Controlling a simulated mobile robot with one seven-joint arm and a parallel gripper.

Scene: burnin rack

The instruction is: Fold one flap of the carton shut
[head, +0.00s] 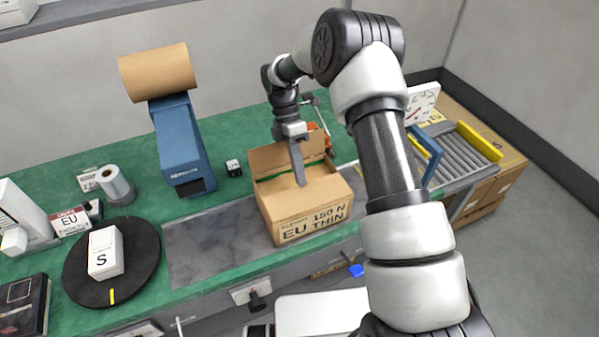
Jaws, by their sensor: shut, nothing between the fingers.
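The brown carton (305,217) stands on the grey strip of the bench, with "EU 150 N THIN" printed on its front. A flap (272,157) stands raised at its back. A flap at the front (322,190) appears to lie across the top, at or near level. My gripper (300,182) is shut and empty, pointing down with its tips at the top of the carton, over or against the front flap. I cannot tell whether it touches. The fingers hide part of the opening.
A blue tape dispenser (180,147) with a brown roll stands left of the carton. A black turntable (128,262) bears a white box marked S (105,252). A roller conveyor (462,154) and a dial gauge (420,104) are at the right. The grey strip left of the carton is clear.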

